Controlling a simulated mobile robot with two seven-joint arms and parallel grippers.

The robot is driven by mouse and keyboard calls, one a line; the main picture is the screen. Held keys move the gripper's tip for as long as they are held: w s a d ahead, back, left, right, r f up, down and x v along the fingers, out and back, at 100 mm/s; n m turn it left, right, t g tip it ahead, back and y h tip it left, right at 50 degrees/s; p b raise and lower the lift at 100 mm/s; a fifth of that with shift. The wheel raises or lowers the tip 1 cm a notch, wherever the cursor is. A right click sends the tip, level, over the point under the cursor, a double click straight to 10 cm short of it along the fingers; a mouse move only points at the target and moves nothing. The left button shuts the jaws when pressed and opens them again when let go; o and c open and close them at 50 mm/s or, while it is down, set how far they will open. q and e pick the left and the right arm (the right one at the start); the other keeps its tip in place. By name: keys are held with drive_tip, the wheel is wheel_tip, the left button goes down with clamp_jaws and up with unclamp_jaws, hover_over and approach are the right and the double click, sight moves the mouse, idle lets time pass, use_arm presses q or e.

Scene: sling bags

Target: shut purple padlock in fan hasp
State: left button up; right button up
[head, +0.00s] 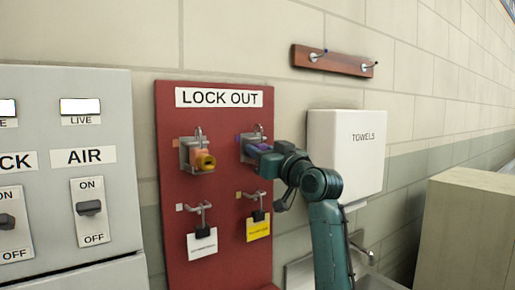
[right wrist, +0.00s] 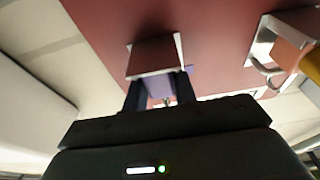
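A purple padlock (head: 252,149) is at the upper right bracket of the red LOCK OUT board (head: 228,255), with a grey shackle above it. My right gripper (head: 264,152) reaches it from the right and covers much of it. In the right wrist view the purple body (right wrist: 160,88) sits between the two dark fingers, which close on both its sides, below a red-faced bracket plate (right wrist: 155,56). Whether the shackle is closed or passes through a hasp cannot be made out. No label reading FAN shows. My left gripper is out of view.
An orange and yellow padlock (head: 203,160) hangs at the upper left bracket. Lower hooks hold a white tag (head: 202,245) and a yellow tag (head: 258,229). A grey switch panel (head: 55,175) stands left, a towel box (head: 350,150) right, close behind my right arm.

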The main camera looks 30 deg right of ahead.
clamp_jaws()
drive_tip(key=shift+r, duration=0.2)
drive_tip(key=shift+s, duration=0.1)
drive_tip(key=r+v, duration=0.1)
drive_tip(key=v, duration=0.6)
drive_tip(key=shift+s+r+b, duration=0.2)
drive_tip(key=shift+s+b, duration=0.2)
drive_tip(key=shift+s, duration=0.1)
idle(0.5)
